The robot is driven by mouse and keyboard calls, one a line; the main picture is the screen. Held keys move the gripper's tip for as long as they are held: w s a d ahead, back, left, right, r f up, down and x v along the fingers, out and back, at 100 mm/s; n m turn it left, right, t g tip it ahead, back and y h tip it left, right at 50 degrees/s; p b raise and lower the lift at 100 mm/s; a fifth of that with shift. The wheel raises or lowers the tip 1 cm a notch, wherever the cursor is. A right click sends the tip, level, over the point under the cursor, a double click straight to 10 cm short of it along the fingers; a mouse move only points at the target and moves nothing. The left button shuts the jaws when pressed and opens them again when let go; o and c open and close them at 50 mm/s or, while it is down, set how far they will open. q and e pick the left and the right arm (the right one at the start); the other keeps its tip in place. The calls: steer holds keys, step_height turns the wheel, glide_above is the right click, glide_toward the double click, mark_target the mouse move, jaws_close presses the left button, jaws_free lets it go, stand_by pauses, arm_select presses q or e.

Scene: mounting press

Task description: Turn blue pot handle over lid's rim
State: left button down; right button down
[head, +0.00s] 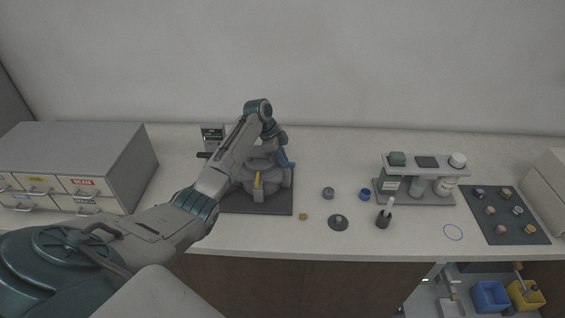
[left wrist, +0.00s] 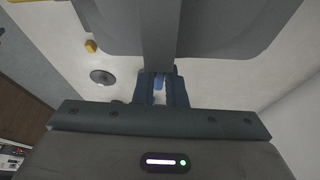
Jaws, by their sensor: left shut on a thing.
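The grey mounting press (head: 274,182) stands on a dark base plate left of the bench's middle, with a yellow lever at its front. My left arm reaches over it and hides much of its top and lid. My left gripper (left wrist: 161,98) is shut on the blue pot handle (left wrist: 158,83), at the right side of the press in the head view. Only a small piece of the handle shows between the fingers. A large grey part of the press (left wrist: 215,30) fills the top of the left wrist view. The handle's position against the lid's rim cannot be told. My right gripper is not in view.
Right of the press lie a grey disc (head: 338,223), a small grey cylinder (head: 328,193), a blue ring (head: 365,194) and a dark pot with a white stick (head: 383,220). A bottle rack (head: 412,199) and sample mat (head: 508,232) stand farther right. A drawer cabinet (head: 90,150) is left.

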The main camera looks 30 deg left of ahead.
arm_select(q)
steer(key=shift+m, duration=0.4)
steer(key=c, duration=1.5)
jaws_free()
steer(key=b+v, duration=0.4)
steer(key=v, duration=0.6)
steer(key=shift+w+a, duration=0.1)
steer(key=shift+a, duration=0.05)
steer(key=shift+r, duration=0.4)
steer(key=shift+f, duration=0.1)
